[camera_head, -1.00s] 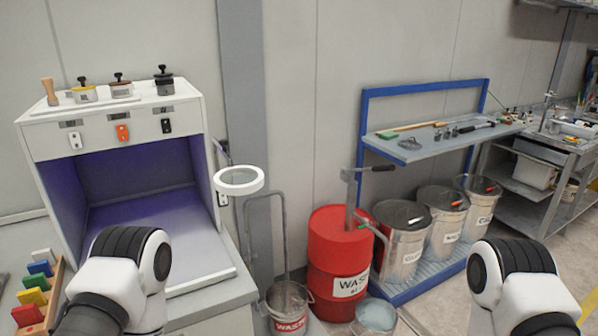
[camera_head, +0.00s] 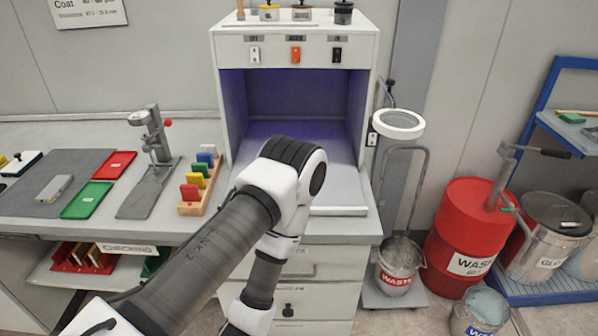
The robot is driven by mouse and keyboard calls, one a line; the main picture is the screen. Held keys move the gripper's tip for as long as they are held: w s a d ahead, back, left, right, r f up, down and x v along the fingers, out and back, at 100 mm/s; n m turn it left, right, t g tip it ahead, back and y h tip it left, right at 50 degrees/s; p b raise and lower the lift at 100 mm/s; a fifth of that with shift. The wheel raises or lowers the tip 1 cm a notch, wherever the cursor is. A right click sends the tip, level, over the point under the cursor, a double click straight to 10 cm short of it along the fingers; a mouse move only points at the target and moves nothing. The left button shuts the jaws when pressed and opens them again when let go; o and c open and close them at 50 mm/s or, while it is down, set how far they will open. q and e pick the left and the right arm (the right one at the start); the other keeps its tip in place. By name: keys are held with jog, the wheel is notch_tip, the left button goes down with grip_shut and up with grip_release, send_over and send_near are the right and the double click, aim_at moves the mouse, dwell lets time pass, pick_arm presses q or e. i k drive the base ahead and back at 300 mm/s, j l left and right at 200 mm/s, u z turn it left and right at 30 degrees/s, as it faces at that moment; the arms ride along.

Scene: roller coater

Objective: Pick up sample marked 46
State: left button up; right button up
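Several coloured sample panels stand in a wooden rack (camera_head: 211,190) on the bench, left of the light booth: a blue one (camera_head: 206,159), a green one, a yellow one (camera_head: 196,179) and a red one (camera_head: 190,191). More panels (camera_head: 88,254) stand in a red holder on the shelf below. No number 46 can be read on any of them. My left arm reaches across the middle, in front of the booth, but its gripper is not visible. My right gripper is out of the picture.
The light booth (camera_head: 368,95) stands behind my arm, with a ring magnifier (camera_head: 398,124) to its right. A red tray (camera_head: 111,164), a green tray (camera_head: 87,199) and a grey press stand (camera_head: 154,140) are on the bench. A red waste drum (camera_head: 465,235) and buckets stand at right.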

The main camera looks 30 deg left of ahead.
aim_at(54, 189)
jog(key=u, duration=2.5)
jog(key=i+j+z, duration=0.25)
jog(key=i+j, duration=0.15)
jog(key=i+j+z, duration=0.2)
jog(key=i+j, duration=0.2)
jog(key=i+j+z, duration=0.25)
jog(key=j, duration=0.35)
jog(key=i+l, duration=0.05)
jog(key=i, duration=0.05)
